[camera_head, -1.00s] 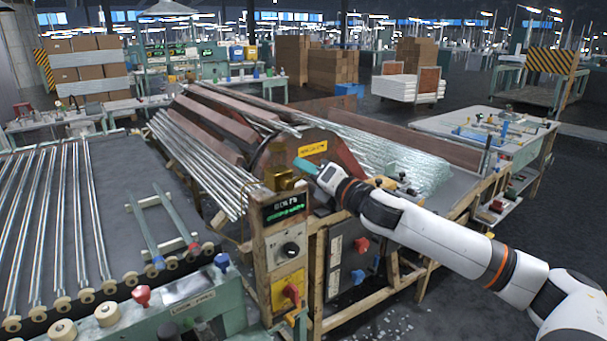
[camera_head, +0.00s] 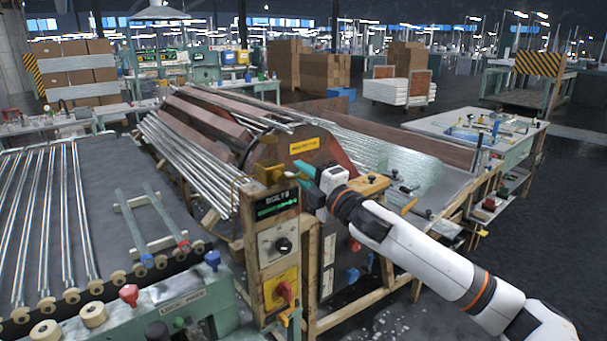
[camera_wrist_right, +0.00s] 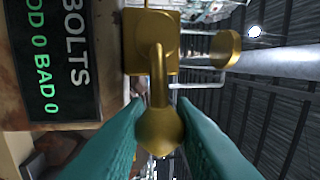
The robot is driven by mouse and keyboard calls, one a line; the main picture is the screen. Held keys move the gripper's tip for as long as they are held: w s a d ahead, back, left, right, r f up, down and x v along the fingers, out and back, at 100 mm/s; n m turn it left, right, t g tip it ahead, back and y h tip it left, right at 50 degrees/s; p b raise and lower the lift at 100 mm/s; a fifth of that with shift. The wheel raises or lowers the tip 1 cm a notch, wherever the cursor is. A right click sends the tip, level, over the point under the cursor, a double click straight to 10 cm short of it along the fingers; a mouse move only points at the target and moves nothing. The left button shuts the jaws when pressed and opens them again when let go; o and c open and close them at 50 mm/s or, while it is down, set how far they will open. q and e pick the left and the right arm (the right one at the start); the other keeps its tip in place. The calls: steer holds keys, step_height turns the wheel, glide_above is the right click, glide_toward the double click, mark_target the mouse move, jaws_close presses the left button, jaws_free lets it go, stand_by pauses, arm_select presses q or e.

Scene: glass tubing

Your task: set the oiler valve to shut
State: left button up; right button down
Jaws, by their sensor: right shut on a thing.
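The brass oiler valve (camera_head: 270,173) sits on top of the wooden post with the BOLTS display. In the right wrist view its brass block (camera_wrist_right: 152,42) carries a lever (camera_wrist_right: 157,85) ending in a round knob (camera_wrist_right: 160,130). My right gripper (camera_head: 303,170) has teal fingers reaching in from the right beside the valve. In the right wrist view the fingers (camera_wrist_right: 160,134) are shut on the knob, one on each side. The far side of the knob is hidden. My left gripper is not in view.
The BOLTS display (camera_head: 277,204) is just below the valve, with a dial (camera_head: 283,245) and a red switch (camera_head: 285,291) beneath it. A large drum (camera_head: 300,150) with glass tubes stands behind. A tube table (camera_head: 110,190) lies to the left.

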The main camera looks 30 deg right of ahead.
steer(key=shift+f, duration=0.1)
stand_by(0.4)
steer(key=c, duration=1.2)
jaws_free()
steer(key=shift+d, duration=0.1)
steer(key=shift+c, duration=0.2)
